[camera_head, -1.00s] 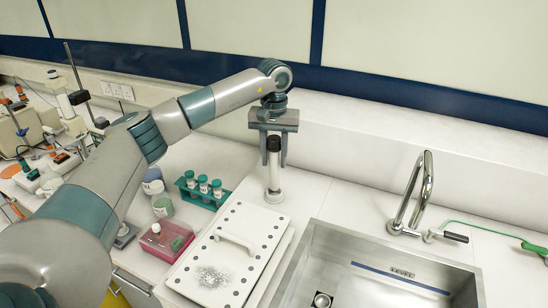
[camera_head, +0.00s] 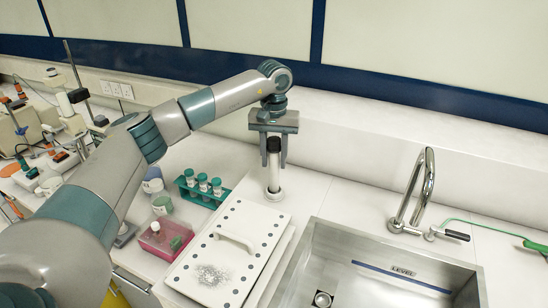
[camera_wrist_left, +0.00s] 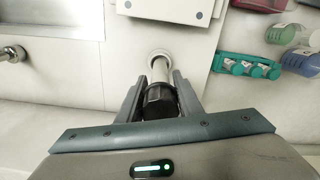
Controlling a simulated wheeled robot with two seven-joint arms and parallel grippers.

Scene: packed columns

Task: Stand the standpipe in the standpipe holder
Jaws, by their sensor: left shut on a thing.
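The standpipe (camera_head: 273,176) is an upright pale tube with a black top, on the counter behind the white lid. My left gripper (camera_head: 273,157) comes down over it from above, its fingers shut on the black top. In the left wrist view the standpipe's black top (camera_wrist_left: 160,100) sits between the two fingers (camera_wrist_left: 160,98). The tube's lower end meets a round pale ring, the standpipe holder (camera_wrist_left: 160,54), which shows in the head view as a low white base (camera_head: 274,195). How deep the tube sits in it is hidden. My right gripper is out of view.
A white dotted lid with a handle (camera_head: 262,222) lies in front of the standpipe. A teal tube rack (camera_head: 188,190), jars and a pink box (camera_head: 150,240) stand to the left. The steel sink (camera_head: 400,250) and tap (camera_head: 425,185) are to the right. A wall ledge runs behind.

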